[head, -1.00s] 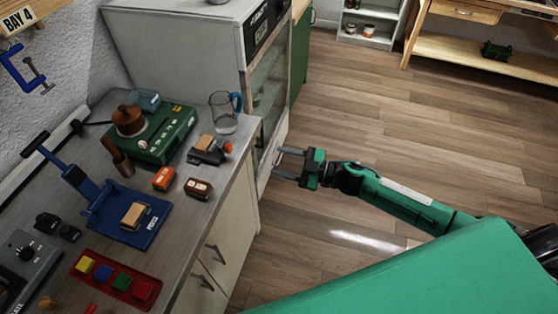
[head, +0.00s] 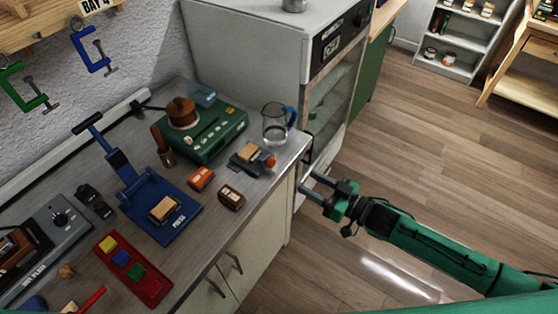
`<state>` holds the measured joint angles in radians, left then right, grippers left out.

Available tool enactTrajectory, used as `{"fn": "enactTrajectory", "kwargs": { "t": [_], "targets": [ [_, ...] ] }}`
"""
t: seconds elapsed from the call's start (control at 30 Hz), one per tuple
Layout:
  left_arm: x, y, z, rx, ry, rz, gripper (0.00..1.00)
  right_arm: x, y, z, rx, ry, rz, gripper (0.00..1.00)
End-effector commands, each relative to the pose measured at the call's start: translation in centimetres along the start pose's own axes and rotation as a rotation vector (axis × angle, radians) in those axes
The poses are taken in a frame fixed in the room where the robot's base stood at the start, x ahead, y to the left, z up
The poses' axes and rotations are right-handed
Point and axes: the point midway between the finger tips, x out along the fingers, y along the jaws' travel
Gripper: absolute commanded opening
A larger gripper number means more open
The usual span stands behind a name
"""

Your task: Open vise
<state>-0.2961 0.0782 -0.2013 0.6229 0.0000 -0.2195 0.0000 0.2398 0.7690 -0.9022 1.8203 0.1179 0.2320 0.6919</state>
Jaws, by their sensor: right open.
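A small dark vise (head: 242,168) with an orange-red knob (head: 270,161) stands near the counter's right edge. A tan wooden block (head: 250,152) sits at its top, apparently between the jaws; I cannot tell how tightly. My right gripper (head: 306,183) is open and empty, with its two fingers pointing left. In the picture it is just right of the counter edge, below and right of the vise, and apart from it. My left gripper is not in view.
A glass jug (head: 277,123) with a blue handle stands behind the vise. A green hot-plate-like device (head: 212,133), an orange box (head: 201,178), a brown box (head: 231,197) and a blue press (head: 170,210) are nearby. A glass-fronted cabinet (head: 335,100) stands beyond.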

Motion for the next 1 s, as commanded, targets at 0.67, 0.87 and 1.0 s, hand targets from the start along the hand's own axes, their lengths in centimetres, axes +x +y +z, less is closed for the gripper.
{"fn": "enactTrajectory", "kwargs": {
  "t": [0.67, 0.87, 1.0],
  "targets": [
    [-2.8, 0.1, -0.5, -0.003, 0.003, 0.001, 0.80, 11.3, 0.0, -0.2, -0.003, 0.001, -0.001, 0.49],
    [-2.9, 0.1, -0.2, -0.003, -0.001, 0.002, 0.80, 12.1, 0.0, -0.1, -0.004, 0.000, 0.000, 0.49],
    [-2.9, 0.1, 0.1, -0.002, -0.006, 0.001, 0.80, 12.1, 0.0, -0.1, -0.004, 0.000, 0.000, 0.49]
  ]
}}
